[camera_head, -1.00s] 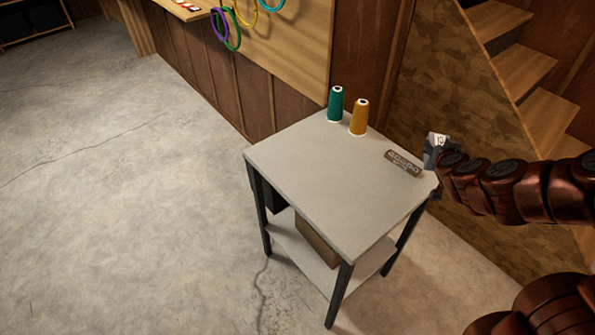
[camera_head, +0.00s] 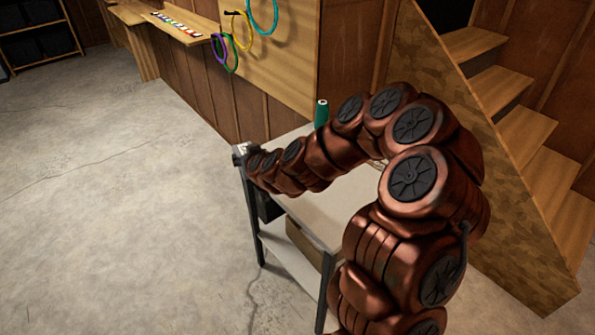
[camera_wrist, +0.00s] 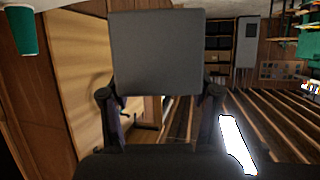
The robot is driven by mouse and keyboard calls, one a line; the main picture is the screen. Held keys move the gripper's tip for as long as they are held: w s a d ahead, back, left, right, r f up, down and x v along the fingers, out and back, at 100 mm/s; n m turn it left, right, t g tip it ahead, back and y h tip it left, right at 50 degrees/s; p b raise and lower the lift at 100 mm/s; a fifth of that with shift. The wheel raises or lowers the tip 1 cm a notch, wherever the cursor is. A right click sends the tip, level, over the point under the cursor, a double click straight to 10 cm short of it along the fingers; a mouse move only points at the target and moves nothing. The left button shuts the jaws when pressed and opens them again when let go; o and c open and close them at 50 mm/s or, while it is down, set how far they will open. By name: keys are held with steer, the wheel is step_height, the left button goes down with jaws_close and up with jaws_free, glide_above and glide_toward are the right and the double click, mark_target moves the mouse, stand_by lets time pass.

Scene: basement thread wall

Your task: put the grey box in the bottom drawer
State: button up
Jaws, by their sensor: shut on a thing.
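The grey box (camera_wrist: 157,52) fills the upper middle of the wrist view, a plain dark grey face towards the camera. My gripper (camera_wrist: 160,97) is shut on it, with one black finger at each side of its lower part. In the head view the end of my arm (camera_head: 241,151) is at the table's left corner, and I cannot clearly tell the box from the gripper there. I cannot make out the bottom drawer in either view.
A grey-topped table (camera_head: 289,147) stands under my arm, with a lower shelf (camera_head: 287,257) holding a brown box (camera_head: 302,238). A green thread cone (camera_head: 321,113) stands on top. Coloured loops (camera_head: 240,30) hang on the wall. Wooden stairs (camera_head: 523,130) are at right. Floor at left is clear.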

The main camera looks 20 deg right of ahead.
steer(key=shift+d+f+b, duration=0.25)
steer(key=shift+f+b, duration=0.25)
steer(key=shift+b, duration=0.1)
steer(key=s+d+f+n+y+b, duration=0.1)
steer(key=s+d+f+b, duration=0.1)
steer(key=d+b, duration=0.4)
steer(key=s+d+f+b, duration=0.2)
steer(key=d+b, duration=0.4)
steer(key=b, duration=0.1)
steer(key=s+d+f+n+y+b, duration=0.1)
steer(key=s+d+n+y+b, duration=0.1)
steer(key=s+d+b, duration=0.8)
steer(key=w+d, duration=0.2)
steer(key=w, duration=0.2)
steer(key=w+d+f+b, duration=0.1)
steer(key=w+d, duration=0.1)
steer(key=w, duration=0.1)
steer(key=w+d, duration=0.2)
steer(key=w, duration=0.2)
steer(key=shift+w+f+b, duration=0.2)
steer(key=shift+w+b, duration=0.1)
steer(key=shift+b, duration=0.1)
steer(key=shift+w+d+f, duration=0.1)
steer(key=shift+f, duration=0.15)
steer(key=shift+f+b, duration=0.3)
steer(key=shift+f, duration=1.25)
steer(key=shift+f, duration=0.15)
steer(key=o, duration=1.2)
